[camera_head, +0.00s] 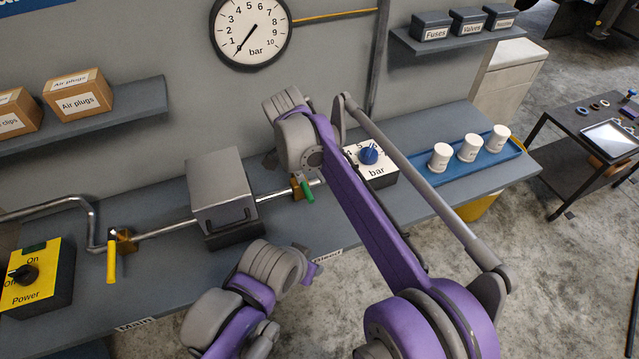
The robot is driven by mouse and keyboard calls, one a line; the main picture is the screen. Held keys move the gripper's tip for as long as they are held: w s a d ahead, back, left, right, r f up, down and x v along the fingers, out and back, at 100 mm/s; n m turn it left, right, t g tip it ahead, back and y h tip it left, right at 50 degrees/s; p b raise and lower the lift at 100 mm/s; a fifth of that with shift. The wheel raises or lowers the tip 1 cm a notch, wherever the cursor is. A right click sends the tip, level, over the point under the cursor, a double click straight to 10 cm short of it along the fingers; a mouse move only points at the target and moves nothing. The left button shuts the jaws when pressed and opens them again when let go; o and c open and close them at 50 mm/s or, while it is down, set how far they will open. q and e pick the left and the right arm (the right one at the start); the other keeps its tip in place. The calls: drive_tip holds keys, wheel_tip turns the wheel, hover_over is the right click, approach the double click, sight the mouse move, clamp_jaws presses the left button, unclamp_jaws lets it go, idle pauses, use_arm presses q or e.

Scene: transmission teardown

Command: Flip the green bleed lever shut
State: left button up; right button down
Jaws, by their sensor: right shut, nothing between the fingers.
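The green bleed lever (307,191) sits on a brass valve at the right end of the pipe, just left of the pressure knob box. It slants down and slightly right, across the pipe's line. My right arm reaches up past the lever's right side. My right gripper (270,158) is mostly hidden by its own wrist, above and left of the lever and apart from it in the picture. It is shut and empty. My left arm's wrist (270,272) is low in front of the bench, below the lever; its fingers cannot be made out clearly.
A grey lidded box (220,190) stands left of the lever. A yellow lever (112,262) and a power switch box (38,280) are farther left. The blue-knob box (375,165) and a tray (470,188) with white cups are right. A gauge (250,32) hangs above.

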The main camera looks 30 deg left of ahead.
drive_tip(key=v, duration=0.4)
drive_tip(key=shift+r, duration=0.1)
drive_tip(key=shift+w, duration=0.1)
drive_tip(key=s+d+n+y, duration=0.1)
drive_tip(key=d+n+y, duration=0.15)
drive_tip(key=d, duration=2.15)
drive_tip(key=s+d+f+n+t, duration=0.1)
drive_tip(key=s+d+f+n, duration=0.1)
drive_tip(key=s+d+f, duration=0.3)
drive_tip(key=s+d+f+n+t, duration=0.1)
drive_tip(key=s+d+f+n, duration=0.2)
drive_tip(key=s+d, duration=0.9)
drive_tip(key=shift+d+f+t, duration=0.4)
drive_tip(key=shift+d+f, duration=0.5)
drive_tip(key=shift+d, duration=0.05)
